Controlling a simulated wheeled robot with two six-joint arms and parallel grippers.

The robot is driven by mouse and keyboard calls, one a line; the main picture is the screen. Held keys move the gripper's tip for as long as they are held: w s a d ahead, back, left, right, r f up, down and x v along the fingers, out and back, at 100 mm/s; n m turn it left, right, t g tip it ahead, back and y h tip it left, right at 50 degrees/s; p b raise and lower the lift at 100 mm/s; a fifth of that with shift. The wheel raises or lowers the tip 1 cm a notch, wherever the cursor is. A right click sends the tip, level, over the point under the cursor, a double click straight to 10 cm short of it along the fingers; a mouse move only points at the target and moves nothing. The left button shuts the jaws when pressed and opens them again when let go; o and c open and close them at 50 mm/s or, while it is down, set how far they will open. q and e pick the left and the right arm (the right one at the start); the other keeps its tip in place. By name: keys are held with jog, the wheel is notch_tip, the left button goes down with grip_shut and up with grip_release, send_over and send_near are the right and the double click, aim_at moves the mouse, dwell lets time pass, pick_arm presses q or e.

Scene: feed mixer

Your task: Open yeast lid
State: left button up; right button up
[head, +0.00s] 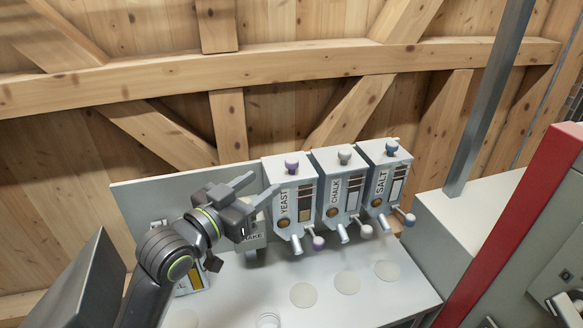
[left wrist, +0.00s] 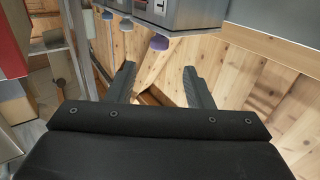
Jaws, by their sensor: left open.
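The yeast dispenser (head: 293,206) is a pale box with a YEAST label, on the left of a row of three. Its lid on top is shut and carries a purple knob (head: 292,164). The knob also shows in the left wrist view (left wrist: 159,43), which sees the boxes upside down. My left gripper (head: 261,185) is open and empty, just left of the yeast box and a little lower than the knob. In the left wrist view its two fingers (left wrist: 157,80) stand apart below the purple knob, with nothing between them. My right gripper is not in view.
The chalk dispenser (head: 339,193) and salt dispenser (head: 384,181) stand to the right, with spouts and handles in front. Another labelled unit (head: 253,240) is partly hidden by my left arm. The pale counter (head: 395,295) has round marks. A red post (head: 510,225) stands at right.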

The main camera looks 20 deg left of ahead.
aim_at(287, 165)
pick_arm(q)
jog(key=p+x, duration=0.1)
jog(key=x, duration=0.9)
jog(key=shift+w+d, duration=0.15)
jog(key=shift+w, duration=0.2)
grip_shut()
